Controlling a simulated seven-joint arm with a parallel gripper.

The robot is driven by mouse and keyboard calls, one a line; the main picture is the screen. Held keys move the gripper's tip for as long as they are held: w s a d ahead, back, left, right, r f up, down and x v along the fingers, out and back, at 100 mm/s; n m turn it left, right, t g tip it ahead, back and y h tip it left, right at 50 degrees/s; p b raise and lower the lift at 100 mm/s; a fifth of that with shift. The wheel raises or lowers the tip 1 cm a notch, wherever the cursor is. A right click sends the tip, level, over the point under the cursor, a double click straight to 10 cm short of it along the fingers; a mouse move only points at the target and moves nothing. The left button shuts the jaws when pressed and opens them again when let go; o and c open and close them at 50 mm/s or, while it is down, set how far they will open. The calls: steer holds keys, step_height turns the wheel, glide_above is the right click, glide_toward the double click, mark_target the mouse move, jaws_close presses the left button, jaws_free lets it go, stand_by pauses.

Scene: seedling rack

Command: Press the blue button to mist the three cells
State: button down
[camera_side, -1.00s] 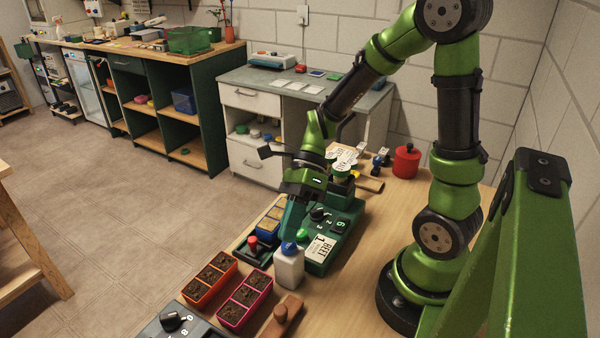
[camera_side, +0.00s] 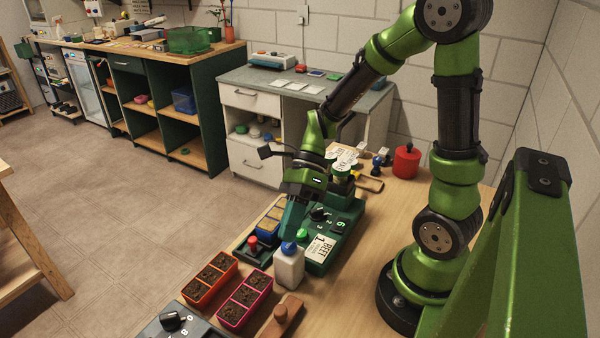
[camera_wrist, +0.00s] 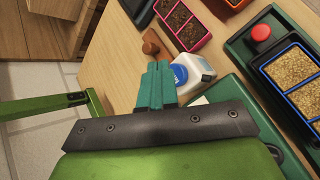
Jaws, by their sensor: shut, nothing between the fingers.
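A white bottle (camera_side: 289,268) stands upright on the bench with a blue button-like top (camera_side: 289,248); in the wrist view the blue top (camera_wrist: 180,73) shows just beside my fingertips. My gripper (camera_side: 290,234) is shut and empty, its teal fingers pointing down close above the blue top. I cannot tell whether they touch it. A blue-rimmed three-cell tray (camera_side: 268,225) with tan fill sits behind the bottle; it also shows in the wrist view (camera_wrist: 278,57). An orange tray (camera_side: 210,280) and a magenta tray (camera_side: 244,300), each with dark soil, lie in front.
A green control box (camera_side: 345,225) with a knob and a label stands right of the bottle. A red button (camera_side: 253,241) is beside the blue tray. A wooden tool (camera_side: 282,318) and a grey box with a knob (camera_side: 172,321) are nearer. A red canister (camera_side: 406,161) stands at the back.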

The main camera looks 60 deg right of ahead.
stand_by(0.3)
steer(key=shift+f, duration=0.55)
stand_by(0.4)
steer(key=shift+r, duration=0.55)
steer(key=shift+r, duration=3)
